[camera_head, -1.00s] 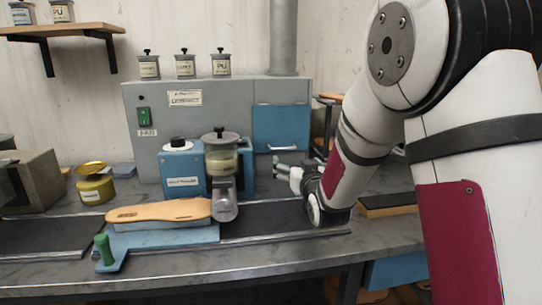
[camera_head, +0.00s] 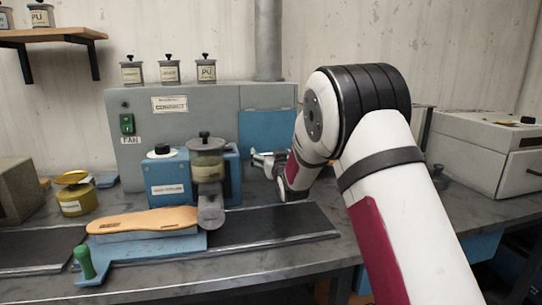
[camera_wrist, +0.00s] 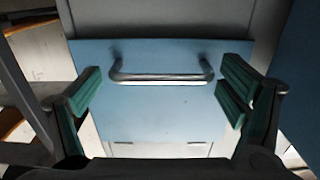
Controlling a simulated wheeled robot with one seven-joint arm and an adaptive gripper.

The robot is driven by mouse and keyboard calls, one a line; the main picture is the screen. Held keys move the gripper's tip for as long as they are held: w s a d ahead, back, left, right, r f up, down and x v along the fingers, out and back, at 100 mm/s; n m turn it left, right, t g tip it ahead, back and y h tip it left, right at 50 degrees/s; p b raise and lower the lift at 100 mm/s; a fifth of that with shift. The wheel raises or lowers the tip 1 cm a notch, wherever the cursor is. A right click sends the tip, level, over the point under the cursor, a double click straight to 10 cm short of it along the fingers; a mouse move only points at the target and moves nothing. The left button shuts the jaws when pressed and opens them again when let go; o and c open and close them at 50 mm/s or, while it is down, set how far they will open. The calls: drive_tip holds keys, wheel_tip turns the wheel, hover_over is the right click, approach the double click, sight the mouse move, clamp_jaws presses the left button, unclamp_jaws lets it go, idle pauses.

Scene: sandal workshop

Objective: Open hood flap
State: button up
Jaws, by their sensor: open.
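The hood flap (camera_head: 264,130) is a blue panel at the right of the grey hood's front. It looks shut in the head view. In the wrist view the blue flap (camera_wrist: 160,55) fills the middle, with a metal bar handle (camera_wrist: 162,79) across it. My gripper (camera_head: 268,160) is in front of the flap, and my arm hides part of that area. In the wrist view my gripper (camera_wrist: 163,88) has its green-padded fingers wide apart, one on each side of the handle.
A blue glue machine (camera_head: 168,182) stands left of my gripper, with a sandal sole (camera_head: 142,220) on a blue slide before it. A dark belt (camera_head: 272,225) runs below my gripper. A grey box (camera_head: 490,155) stands at the right. Jars (camera_head: 168,72) stand on the hood.

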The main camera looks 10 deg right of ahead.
drive_tip(key=shift+w, duration=0.35)
drive_tip(key=shift+c, duration=0.2)
